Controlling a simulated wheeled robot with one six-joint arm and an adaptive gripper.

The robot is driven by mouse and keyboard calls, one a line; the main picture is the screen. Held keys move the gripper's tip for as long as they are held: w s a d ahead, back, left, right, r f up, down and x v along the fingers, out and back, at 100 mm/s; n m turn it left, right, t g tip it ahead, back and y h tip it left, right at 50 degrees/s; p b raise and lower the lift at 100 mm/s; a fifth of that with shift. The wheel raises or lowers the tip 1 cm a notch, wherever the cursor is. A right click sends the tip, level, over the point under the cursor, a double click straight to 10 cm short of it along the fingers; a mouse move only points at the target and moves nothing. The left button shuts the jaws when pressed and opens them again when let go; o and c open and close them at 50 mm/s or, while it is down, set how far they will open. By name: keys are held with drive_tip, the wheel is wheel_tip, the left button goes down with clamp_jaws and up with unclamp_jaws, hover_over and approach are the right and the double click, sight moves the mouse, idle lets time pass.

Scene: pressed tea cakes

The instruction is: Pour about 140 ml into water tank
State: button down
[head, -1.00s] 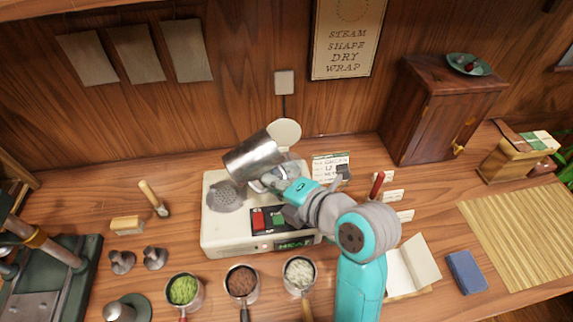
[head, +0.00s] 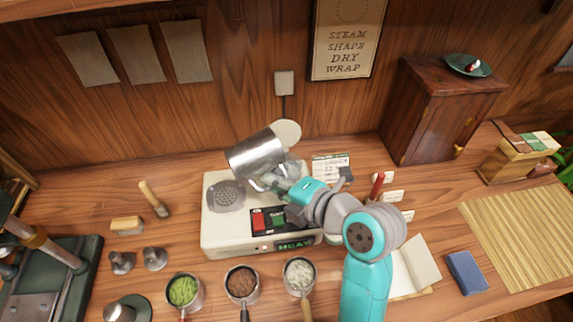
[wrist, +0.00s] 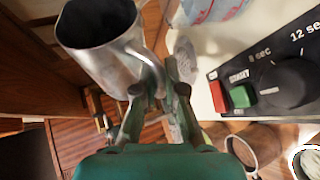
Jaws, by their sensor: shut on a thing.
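A shiny metal jug (head: 256,154) is held by its handle in my gripper (head: 266,186), above the back of the white steamer (head: 222,238). It leans strongly in the head view. In the wrist view the jug (wrist: 105,40) shows a dark open mouth, and its handle is between the fingers of my gripper (wrist: 155,92). A clear vessel with red and blue marks, apparently the water tank (wrist: 215,8), is cut off at the top of the wrist view. In the head view the jug and my gripper mostly hide it. No stream of water is visible.
The steamer has a round perforated plate (head: 226,195), a red button (head: 258,220) and a green one. Several filled scoops stand in front, including one of green leaves (head: 183,291). A wooden cabinet (head: 435,110) stands at the right back.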

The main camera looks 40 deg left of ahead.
drive_tip(key=shift+s+a+f+n, duration=0.2)
drive_tip(key=shift+s+a+n, duration=0.05)
drive_tip(key=shift+s+n, duration=0.15)
drive_tip(key=shift+s+a+f+n+t+h, duration=0.1)
drive_tip(key=shift+s+f+n+t+h, duration=0.15)
drive_tip(key=shift+n+t+h, duration=0.2)
drive_tip(key=shift+w+f+t, duration=0.15)
drive_tip(key=shift+w+t, duration=0.1)
drive_tip(key=shift+t, duration=0.1)
drive_tip(key=shift+w+f+n+t+h, duration=0.15)
drive_tip(key=shift+f+n+t+h, duration=0.25)
drive_tip(key=shift+n+t+h, duration=0.3)
drive_tip(key=shift+w+r, duration=0.1)
drive_tip(key=shift+r, duration=0.05)
idle(0.9)
